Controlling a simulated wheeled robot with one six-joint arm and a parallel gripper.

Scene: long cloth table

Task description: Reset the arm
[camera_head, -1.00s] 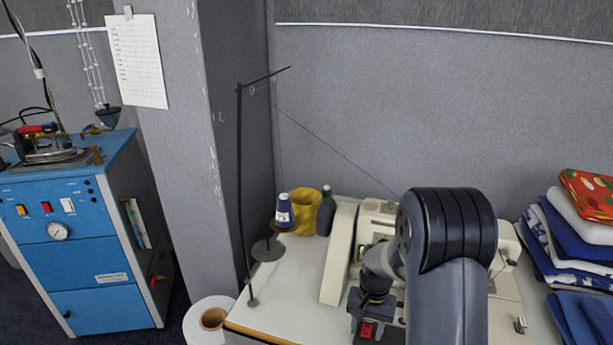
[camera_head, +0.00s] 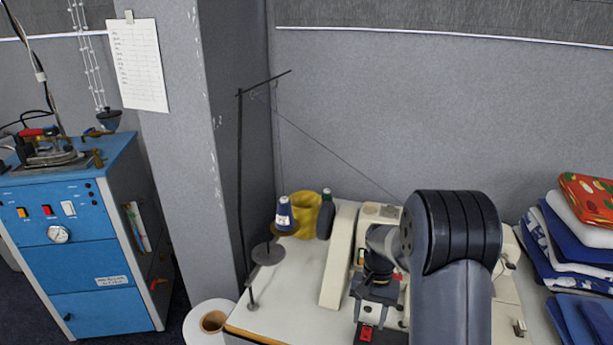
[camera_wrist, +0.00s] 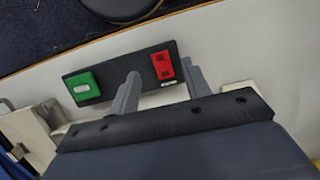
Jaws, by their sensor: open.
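My gripper (camera_wrist: 160,69) is open in the wrist view, with its two grey fingers apart and nothing between them. Behind the fingers is a black switch panel with a green button (camera_wrist: 83,86) and a red button (camera_wrist: 163,66). The left finger stands between the two buttons in the picture; the right finger is just right of the red one. Whether they touch the panel I cannot tell. In the head view my bent arm reaches over the sewing table (camera_head: 290,310) and hides part of the sewing machine (camera_head: 340,258). The fingertips are not clear there.
A thread cone (camera_head: 284,216) and a yellow container (camera_head: 306,214) stand left of the machine, near a thin thread stand (camera_head: 240,190). Folded cloths (camera_head: 580,235) are stacked at the right. A blue ironing unit (camera_head: 90,250) stands at the left. A grey wall is behind.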

